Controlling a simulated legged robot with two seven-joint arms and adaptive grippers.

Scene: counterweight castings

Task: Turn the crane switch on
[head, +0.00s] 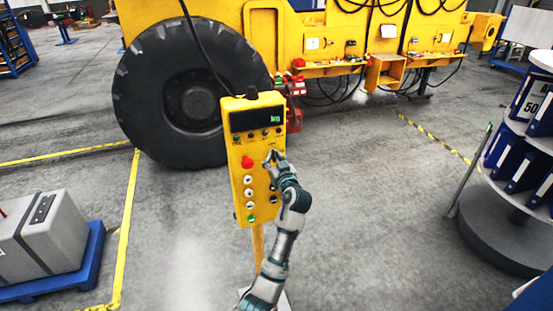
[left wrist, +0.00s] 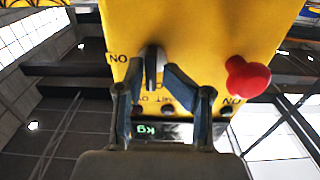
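The yellow control box (head: 240,180) stands on a post in the middle of the head view, with a display reading "kg", a red button and several small buttons. In the left wrist view the box face (left wrist: 215,35) appears upside down. A dark switch knob (left wrist: 152,66) sticks out of it beside an ON label, which reads inverted. My left gripper (head: 271,158) reaches the box's right side, hiding the knob in the head view. Its fingers (left wrist: 153,80) flank the knob closely and appear shut on it. My right gripper is not in view.
A red mushroom button (left wrist: 248,77) sits beside the fingers. A yellow machine with a large black tire (head: 190,95) stands behind the box. A grey casting (head: 40,235) on a blue pallet (head: 85,262) is at left, a round blue rack (head: 510,195) at right. Floor between is clear.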

